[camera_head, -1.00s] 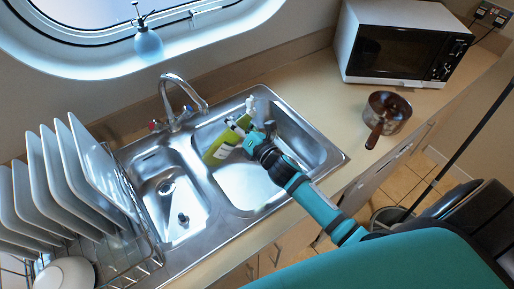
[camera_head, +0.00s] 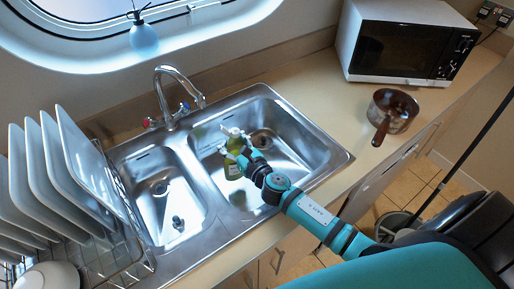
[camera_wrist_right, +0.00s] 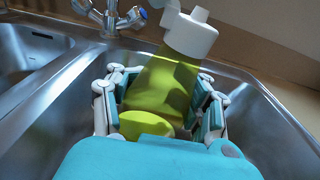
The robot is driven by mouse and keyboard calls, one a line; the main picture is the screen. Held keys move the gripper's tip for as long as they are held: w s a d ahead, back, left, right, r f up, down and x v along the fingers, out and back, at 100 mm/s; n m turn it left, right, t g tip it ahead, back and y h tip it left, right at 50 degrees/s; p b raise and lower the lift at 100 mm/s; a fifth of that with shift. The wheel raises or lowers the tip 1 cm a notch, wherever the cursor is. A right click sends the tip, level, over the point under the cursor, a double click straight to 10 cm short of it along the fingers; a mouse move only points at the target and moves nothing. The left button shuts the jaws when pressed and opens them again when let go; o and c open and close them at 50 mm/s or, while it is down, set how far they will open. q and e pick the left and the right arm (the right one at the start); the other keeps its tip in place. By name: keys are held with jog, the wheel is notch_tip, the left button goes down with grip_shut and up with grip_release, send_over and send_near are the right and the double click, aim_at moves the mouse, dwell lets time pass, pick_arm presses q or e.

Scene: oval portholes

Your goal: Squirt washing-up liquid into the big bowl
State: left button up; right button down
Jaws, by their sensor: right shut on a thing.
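The washing-up liquid is a green bottle (camera_head: 232,167) with a white cap, over the big bowl (camera_head: 300,150), the larger right-hand basin of the steel sink. My right gripper (camera_head: 238,153) is shut on the bottle, its fingers on both sides. In the right wrist view the bottle (camera_wrist_right: 160,88) stands between the teal finger pads of my gripper (camera_wrist_right: 160,100), its white cap at the top. The bottle looks close to upright in the head view. I cannot tell its exact height above the basin floor. My left gripper is not in view.
The tap (camera_head: 178,95) stands behind the sink. The small bowl (camera_head: 160,190) is at its left, beside a rack of plates (camera_head: 75,165). A brown saucepan (camera_head: 394,108) and a microwave (camera_head: 405,45) are on the counter at right. A blue spray bottle (camera_head: 143,37) is on the windowsill.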

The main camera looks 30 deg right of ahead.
jog(key=shift+a+r+n, duration=0.1)
jog(key=shift+n, duration=0.2)
jog(key=shift+r+p, duration=0.15)
jog(key=shift+p, duration=0.2)
notch_tip(320, 180, up, 5)
jog(key=p, duration=0.4)
jog(key=shift+p, duration=0.35)
jog(key=shift+f, duration=0.3)
